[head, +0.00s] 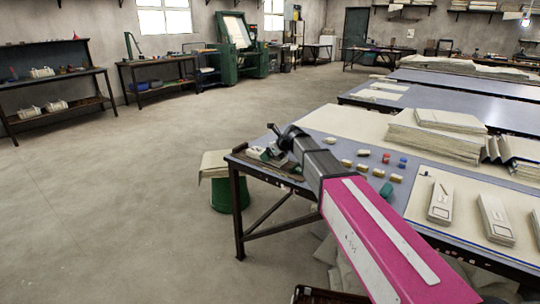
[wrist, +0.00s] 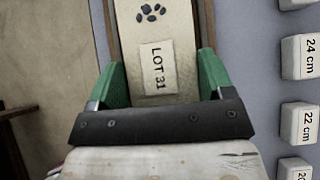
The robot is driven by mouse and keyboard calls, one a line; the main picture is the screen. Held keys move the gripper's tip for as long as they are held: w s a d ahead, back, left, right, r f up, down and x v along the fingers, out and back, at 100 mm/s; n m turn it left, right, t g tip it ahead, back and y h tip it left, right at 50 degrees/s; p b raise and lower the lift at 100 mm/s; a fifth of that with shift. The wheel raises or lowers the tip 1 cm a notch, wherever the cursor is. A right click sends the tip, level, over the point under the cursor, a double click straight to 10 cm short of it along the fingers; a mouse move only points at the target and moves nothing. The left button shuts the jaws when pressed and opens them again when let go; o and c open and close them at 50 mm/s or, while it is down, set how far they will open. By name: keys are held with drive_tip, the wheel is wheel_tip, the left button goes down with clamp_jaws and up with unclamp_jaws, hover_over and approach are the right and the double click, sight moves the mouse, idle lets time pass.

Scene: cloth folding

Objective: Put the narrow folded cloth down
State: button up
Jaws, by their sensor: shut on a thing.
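The narrow folded cloth (wrist: 182,30) is cream, with a dark paw-like print and a "LOT 31" label, and lies lengthwise in the wrist view. My gripper (wrist: 160,68) has green fingers on both long sides of it and is shut on it. Brown strips (wrist: 207,15) run along both sides of the cloth; I cannot tell whether the cloth rests on something there.
Several small blocks with size labels, such as one reading 24 cm (wrist: 300,56), stand right of the gripper. Labelled folded cloths (head: 495,218) and a cloth stack (head: 435,138) lie farther right. A green drum (head: 228,196) stands left of the table. Open floor (head: 120,190) lies left.

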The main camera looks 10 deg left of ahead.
drive_tip(key=shift+f, duration=0.25)
drive_tip(key=o, duration=0.9)
drive_tip(key=shift+f, duration=0.1)
drive_tip(key=shift+o, duration=0.7)
drive_tip(key=shift+s+d+r, duration=0.1)
drive_tip(key=shift+r, duration=0.25)
drive_tip(key=v, duration=1.1)
drive_tip(key=shift+d+r, duration=0.2)
drive_tip(key=shift+r, duration=0.2)
drive_tip(key=shift+s, duration=0.1)
